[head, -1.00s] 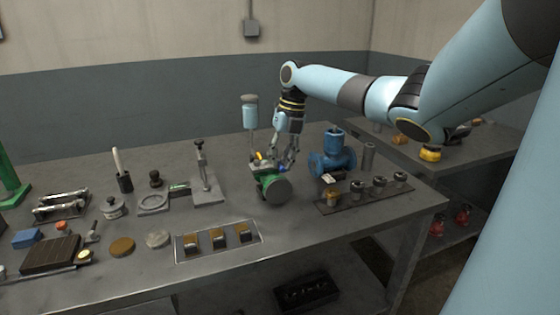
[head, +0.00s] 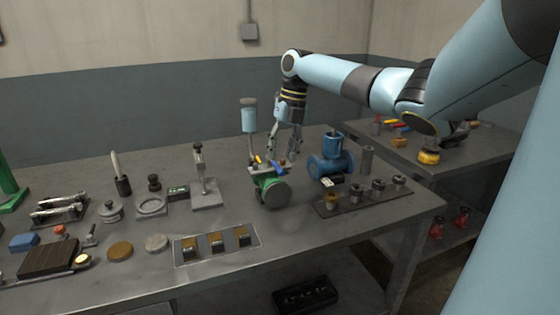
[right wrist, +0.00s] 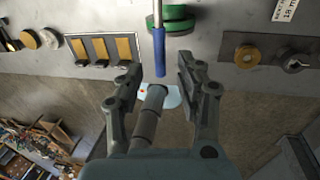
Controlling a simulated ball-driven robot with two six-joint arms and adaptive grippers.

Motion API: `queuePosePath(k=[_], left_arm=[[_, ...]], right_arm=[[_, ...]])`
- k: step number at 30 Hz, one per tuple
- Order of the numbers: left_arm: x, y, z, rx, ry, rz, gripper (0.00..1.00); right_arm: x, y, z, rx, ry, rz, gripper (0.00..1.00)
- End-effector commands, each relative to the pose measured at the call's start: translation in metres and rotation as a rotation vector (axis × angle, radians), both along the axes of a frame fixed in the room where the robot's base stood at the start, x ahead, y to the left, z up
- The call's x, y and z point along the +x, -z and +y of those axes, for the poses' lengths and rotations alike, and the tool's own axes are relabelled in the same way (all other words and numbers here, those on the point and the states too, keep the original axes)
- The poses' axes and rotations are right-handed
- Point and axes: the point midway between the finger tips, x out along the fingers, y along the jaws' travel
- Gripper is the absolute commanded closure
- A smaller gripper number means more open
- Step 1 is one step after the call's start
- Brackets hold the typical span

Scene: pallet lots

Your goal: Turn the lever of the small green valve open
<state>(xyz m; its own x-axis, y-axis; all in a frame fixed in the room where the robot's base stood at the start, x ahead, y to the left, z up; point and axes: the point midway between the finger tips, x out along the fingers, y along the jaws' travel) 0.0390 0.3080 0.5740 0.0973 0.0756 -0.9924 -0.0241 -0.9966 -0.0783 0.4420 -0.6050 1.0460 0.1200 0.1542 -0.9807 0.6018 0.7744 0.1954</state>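The small green valve (head: 271,189) stands on the bench, with a dark grey round face toward me. It also shows at the top of the right wrist view (right wrist: 176,22). Its lever, a steel rod with a blue grip (right wrist: 159,52), lies between my right fingertips in that view; whether they touch it I cannot tell. My right gripper (head: 285,150) is above and just behind the valve, fingers pointing down and apart. In the right wrist view (right wrist: 157,66) its fingers stand open on either side of the blue grip. My left gripper is not in view.
A larger blue valve (head: 331,163) stands close to the right of the green one. A pale blue cylinder on a stand (head: 249,115) rises behind it. A tray with yellowish blocks (head: 217,243) lies in front. A clamp stand (head: 203,180) is to the left.

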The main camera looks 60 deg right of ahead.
Motion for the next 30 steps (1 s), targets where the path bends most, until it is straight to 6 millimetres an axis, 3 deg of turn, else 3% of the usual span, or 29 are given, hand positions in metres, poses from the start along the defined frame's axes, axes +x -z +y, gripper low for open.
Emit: queuePosePath(k=[6,12,30], left_arm=[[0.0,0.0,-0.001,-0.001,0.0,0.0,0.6],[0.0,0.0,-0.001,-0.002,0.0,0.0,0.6],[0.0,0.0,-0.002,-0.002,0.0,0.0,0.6]], right_arm=[[-0.006,-0.05,-0.009,-0.005,0.0,-0.001,0.63],[-0.009,-0.078,-0.013,-0.001,0.0,-0.002,0.63],[-0.01,-0.085,-0.014,-0.001,0.0,-0.001,0.63]])
